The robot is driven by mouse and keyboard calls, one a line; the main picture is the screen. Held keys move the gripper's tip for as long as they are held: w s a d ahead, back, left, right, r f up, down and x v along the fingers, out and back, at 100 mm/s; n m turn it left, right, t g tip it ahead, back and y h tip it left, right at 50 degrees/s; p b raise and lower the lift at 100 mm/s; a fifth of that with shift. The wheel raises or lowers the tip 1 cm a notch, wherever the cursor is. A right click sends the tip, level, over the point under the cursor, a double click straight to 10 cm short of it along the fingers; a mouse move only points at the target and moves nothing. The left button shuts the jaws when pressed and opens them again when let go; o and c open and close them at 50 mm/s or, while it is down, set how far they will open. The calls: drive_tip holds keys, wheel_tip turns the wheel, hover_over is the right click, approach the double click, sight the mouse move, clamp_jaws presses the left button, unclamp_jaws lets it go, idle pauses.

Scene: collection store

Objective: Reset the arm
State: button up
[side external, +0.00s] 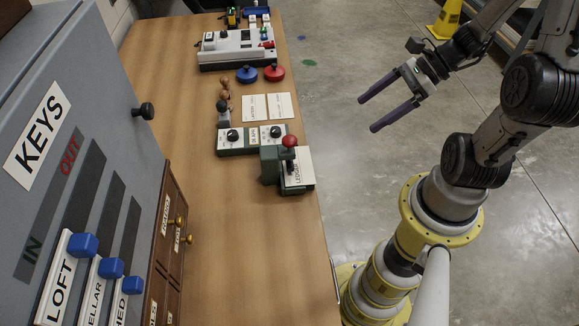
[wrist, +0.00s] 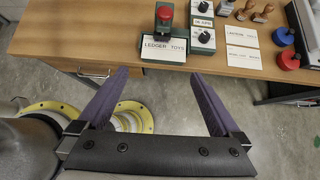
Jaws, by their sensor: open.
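My gripper (side external: 388,106) is open and empty, its two purple fingers spread apart. In the side external view it hangs over the concrete floor to the right of the bench, clear of the bench edge. In the wrist view the gripper (wrist: 156,92) shows its fingers reaching toward the bench's front edge, with nothing between them.
The wooden bench (side external: 188,113) carries a green press with a red knob (side external: 289,142), dial boxes (side external: 233,138), white cards (side external: 255,107), stamps, a blue pad (side external: 247,74) and a red pad (side external: 274,73). A grey KEYS cabinet (side external: 90,80) stands left. A yellow floor sign (side external: 446,20) stands behind.

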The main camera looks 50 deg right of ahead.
drive_tip(key=x, duration=0.9)
drive_tip(key=shift+w+f, duration=0.2)
drive_tip(key=shift+f, duration=0.15)
idle(0.4)
drive_tip(key=v, duration=1)
drive_tip(key=s+a+r+n+g+h, duration=0.25)
drive_tip(key=a+r+n, duration=0.45)
drive_tip(key=a+n, duration=0.55)
drive_tip(key=s+d+r+n+t+h, duration=0.1)
drive_tip(key=d+r+n+h, duration=0.3)
drive_tip(key=n, duration=1)
drive_tip(key=shift+s+d+r+t, duration=0.3)
drive_tip(key=shift+s+d, duration=0.4)
drive_tip(key=shift+d, duration=0.3)
